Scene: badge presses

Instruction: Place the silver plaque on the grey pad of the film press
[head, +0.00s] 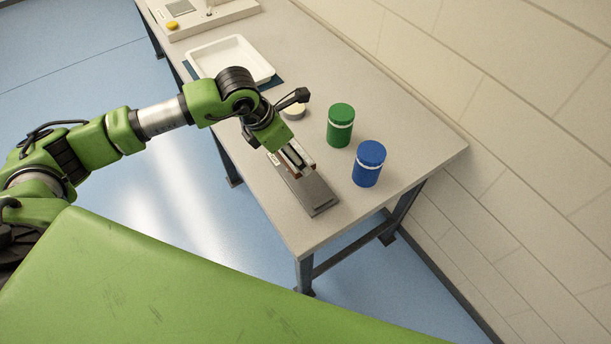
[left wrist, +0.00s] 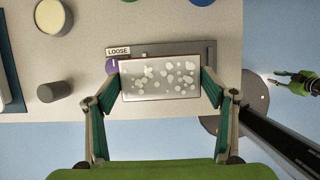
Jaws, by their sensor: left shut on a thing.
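The silver plaque (left wrist: 160,78) is a rectangle with pale blotches and a thin brownish edge. My left gripper (left wrist: 161,84) is shut on it, a finger at each short end. My left gripper also shows in the head view (head: 293,159), over the far part of a long grey stand (head: 313,194). In the left wrist view the stand carries a "LOOSE" label. I cannot tell whether the plaque touches the stand. A pale machine (head: 215,17), with a grey square pad (head: 180,7) and a yellow button, stands at the table's far end; its name is not readable.
A white tray (head: 229,61) lies on a dark blue mat between the stand and the machine. A green jar (head: 341,126) and a blue jar (head: 369,164) stand right of the stand. A small cream round pot (head: 294,113) is close behind my gripper.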

